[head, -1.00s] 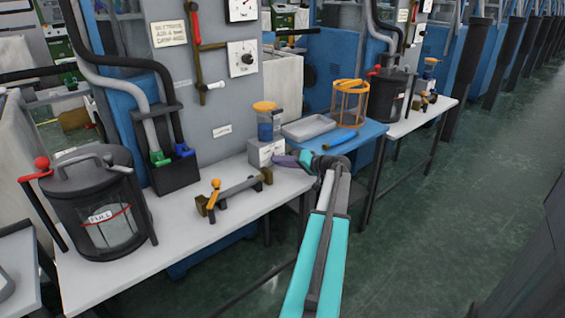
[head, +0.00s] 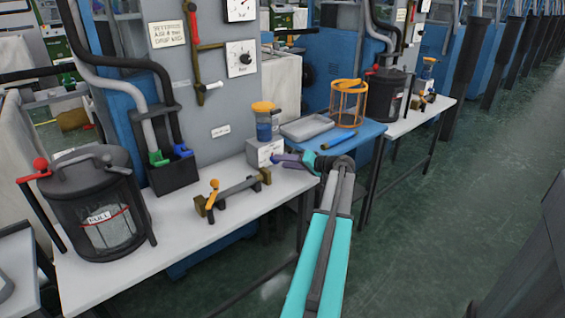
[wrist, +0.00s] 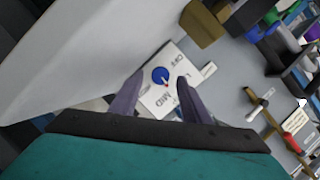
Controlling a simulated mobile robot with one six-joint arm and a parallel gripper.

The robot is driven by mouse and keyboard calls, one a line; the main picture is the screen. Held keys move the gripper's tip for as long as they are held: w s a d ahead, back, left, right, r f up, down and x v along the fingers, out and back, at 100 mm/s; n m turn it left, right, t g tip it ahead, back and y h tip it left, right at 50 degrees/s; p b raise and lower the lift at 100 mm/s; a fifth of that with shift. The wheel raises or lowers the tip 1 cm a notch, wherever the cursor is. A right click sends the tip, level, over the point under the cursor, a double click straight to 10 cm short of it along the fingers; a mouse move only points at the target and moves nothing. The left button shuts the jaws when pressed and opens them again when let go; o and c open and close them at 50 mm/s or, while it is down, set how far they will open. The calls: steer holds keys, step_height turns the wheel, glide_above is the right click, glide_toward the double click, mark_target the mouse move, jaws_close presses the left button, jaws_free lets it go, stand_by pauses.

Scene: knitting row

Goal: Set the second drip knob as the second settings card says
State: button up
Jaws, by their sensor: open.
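A blue round drip knob (wrist: 162,75) with a small red and white mark sits on a white plate (wrist: 155,101) in the wrist view. The plate reads OFF and MID; the mark points roughly toward MID. My gripper (wrist: 158,84) is open, its two purple fingers on either side of the knob, with no clear contact visible. In the head view my gripper (head: 285,158) is beside a white box (head: 262,149) under an orange-capped blue oiler cup (head: 264,122). A settings card (head: 168,33) is on the grey panel; its small text is blurred, possibly ending in MID.
A brown bracket with an orange lever (head: 213,193) lies on the white bench (head: 170,232). A dark lidded canister (head: 95,215) stands at left. A blue table (head: 357,136) holds a grey tray (head: 306,126) and orange basket (head: 348,105).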

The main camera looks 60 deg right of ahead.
steer(key=v, duration=1.2)
steer(key=shift+d+p, duration=0.15)
steer(key=shift+p, duration=0.25)
steer(key=shift+s, duration=0.1)
